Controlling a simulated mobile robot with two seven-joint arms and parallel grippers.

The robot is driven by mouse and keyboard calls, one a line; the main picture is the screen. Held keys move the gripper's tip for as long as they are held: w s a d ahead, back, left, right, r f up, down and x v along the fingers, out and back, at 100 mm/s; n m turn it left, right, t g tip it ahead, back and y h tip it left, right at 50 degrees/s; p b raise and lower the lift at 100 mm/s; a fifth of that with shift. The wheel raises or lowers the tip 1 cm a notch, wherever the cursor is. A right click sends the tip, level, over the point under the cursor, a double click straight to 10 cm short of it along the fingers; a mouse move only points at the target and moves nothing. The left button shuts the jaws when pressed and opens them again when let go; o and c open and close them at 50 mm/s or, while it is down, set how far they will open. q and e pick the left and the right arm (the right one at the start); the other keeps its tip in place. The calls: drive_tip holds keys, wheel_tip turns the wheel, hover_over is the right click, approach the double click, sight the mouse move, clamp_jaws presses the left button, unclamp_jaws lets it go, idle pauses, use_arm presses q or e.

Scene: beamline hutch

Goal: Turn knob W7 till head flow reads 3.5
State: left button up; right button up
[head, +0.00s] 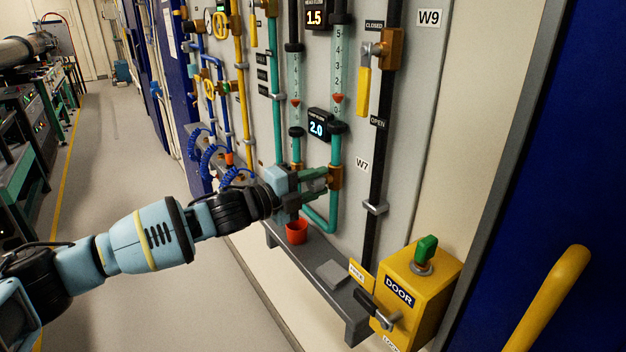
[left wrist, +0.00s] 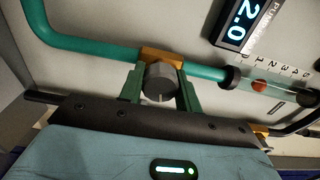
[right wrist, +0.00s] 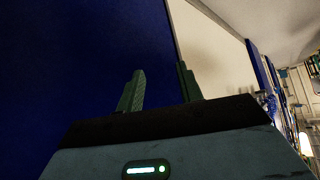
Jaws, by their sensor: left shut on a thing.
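Knob W7 is a grey round knob (left wrist: 161,83) on a brass valve body (left wrist: 163,54) in the teal line. My left gripper (head: 322,180) is shut on the knob, a green finger on each side in the left wrist view (left wrist: 160,88). The small display (head: 317,127) above reads 2.0; it also shows in the left wrist view (left wrist: 236,22). My right gripper (right wrist: 160,88) is open and empty, facing a dark blue surface.
Another display (head: 316,16) reads 1.5 at the top. A yellow-handled valve (head: 364,90) is on the dark pipe to the right. A red cup (head: 296,232) stands on the grey shelf (head: 330,294) below. A yellow DOOR box (head: 416,297) is at lower right.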

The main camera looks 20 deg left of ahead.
sight(310, 186)
use_arm(q)
drive_tip(key=m, duration=0.1)
drive_tip(key=m+p, duration=0.1)
drive_tip(key=shift+r+m, duration=0.25)
drive_tip(key=shift+m, duration=0.15)
drive_tip(key=shift+f+m+p, duration=0.15)
drive_tip(key=shift+m+p, duration=0.15)
drive_tip(key=shift+m, duration=0.65)
drive_tip(key=shift+f+m+p, duration=0.1)
drive_tip(key=shift+m+p, duration=0.15)
drive_tip(key=shift+m, duration=0.7)
use_arm(e)
drive_tip(key=shift+t, duration=0.5)
drive_tip(key=shift+w+d+r, duration=0.15)
drive_tip(key=shift+w+r, duration=0.65)
drive_tip(key=shift+w+d+r, duration=0.15)
drive_tip(key=shift+w+r, duration=0.6)
drive_tip(key=shift+r, duration=0.15)
use_arm(q)
drive_tip(key=o, duration=1)
drive_tip(key=shift+c, duration=0.2)
drive_tip(key=shift+a, duration=0.1)
